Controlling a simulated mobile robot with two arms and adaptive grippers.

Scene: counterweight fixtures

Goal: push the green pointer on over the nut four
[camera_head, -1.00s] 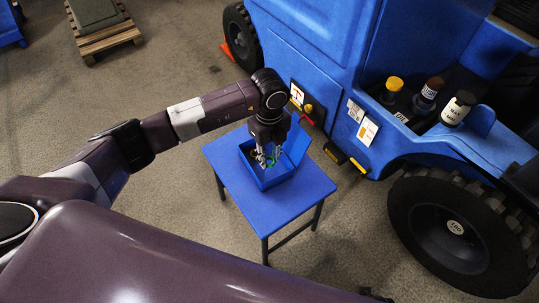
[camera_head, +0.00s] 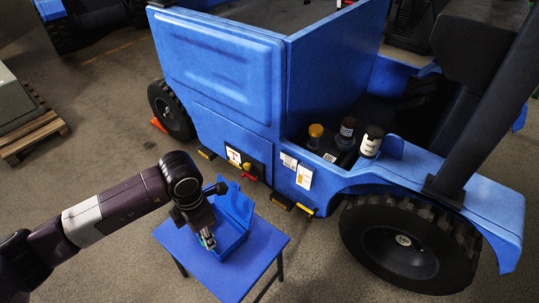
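My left gripper (camera_head: 207,239) points down at the left part of the open blue box (camera_head: 233,243) on the small blue table. A trace of green shows at its fingertips. This may be the green pointer, but it is too small to tell whether the fingers hold it. The black front wheel (camera_head: 405,246) of the blue vehicle is at the lower right, with a hub too small and dark to make out single nuts or nut four. Another wheel (camera_head: 170,108) is at the upper left. My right gripper is out of view.
The blue table (camera_head: 193,254) stands close to the blue vehicle (camera_head: 225,65). Three bottles, one with a yellow cap (camera_head: 316,131), stand in the vehicle's open bay. A wooden pallet (camera_head: 35,131) lies at the left. Floor is clear between pallet and table.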

